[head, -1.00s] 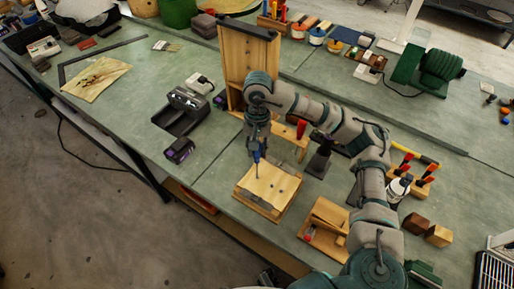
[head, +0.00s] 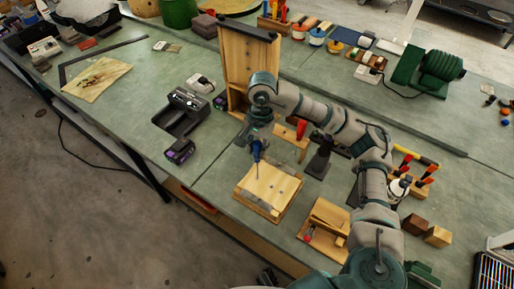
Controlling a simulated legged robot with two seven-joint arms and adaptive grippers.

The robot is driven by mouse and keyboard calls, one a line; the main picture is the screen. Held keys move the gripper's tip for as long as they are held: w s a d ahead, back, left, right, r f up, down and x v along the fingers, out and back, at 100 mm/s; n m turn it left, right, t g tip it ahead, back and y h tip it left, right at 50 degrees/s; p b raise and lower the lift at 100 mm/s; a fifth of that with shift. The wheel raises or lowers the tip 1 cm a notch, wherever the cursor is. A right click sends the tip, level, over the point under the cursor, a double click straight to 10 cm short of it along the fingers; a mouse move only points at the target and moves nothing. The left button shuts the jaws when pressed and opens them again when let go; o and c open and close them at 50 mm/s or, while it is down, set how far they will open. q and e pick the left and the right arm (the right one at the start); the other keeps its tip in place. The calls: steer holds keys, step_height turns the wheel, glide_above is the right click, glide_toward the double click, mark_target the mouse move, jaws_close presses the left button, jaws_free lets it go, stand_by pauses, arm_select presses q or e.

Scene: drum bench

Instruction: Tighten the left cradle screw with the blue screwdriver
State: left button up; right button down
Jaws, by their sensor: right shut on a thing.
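My right gripper (head: 255,139) points down over the bench and is shut on the blue screwdriver (head: 257,154), which hangs nearly upright with its shaft down. Below it is a light wooden cradle board (head: 268,187) on the bench. The screwdriver's tip is over the back left part of the board. I cannot tell whether the tip touches a screw. Small dark spots, perhaps screws, show on the board but are too small to tell apart. My left gripper is not in view.
A tall wooden stand (head: 246,62) rises behind the gripper. A dark cordless tool (head: 180,151) and a black tray (head: 180,112) lie to the left. A wooden box (head: 326,222) stands right of the cradle.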

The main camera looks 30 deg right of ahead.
steer(key=n+b, duration=0.1)
steer(key=n, duration=0.1)
steer(key=shift+s+f+n+b, duration=0.1)
steer(key=shift+f+n+b, duration=0.2)
steer(key=shift+b, duration=0.05)
steer(key=shift+r+n+h, duration=0.3)
steer(key=shift+n, duration=0.7)
steer(key=shift+n+g+p, duration=0.3)
steer(key=shift+n, duration=0.6)
steer(key=n, duration=0.3)
steer(key=shift+s+a+r, duration=0.1)
steer(key=shift+a, duration=0.05)
steer(key=shift+n+h, duration=0.4)
steer(key=shift+n, duration=0.7)
steer(key=n, duration=0.3)
steer(key=shift+p, duration=0.35)
steer(key=n, duration=0.5)
steer(key=shift+d+h, duration=0.2)
steer(key=shift+h, duration=0.2)
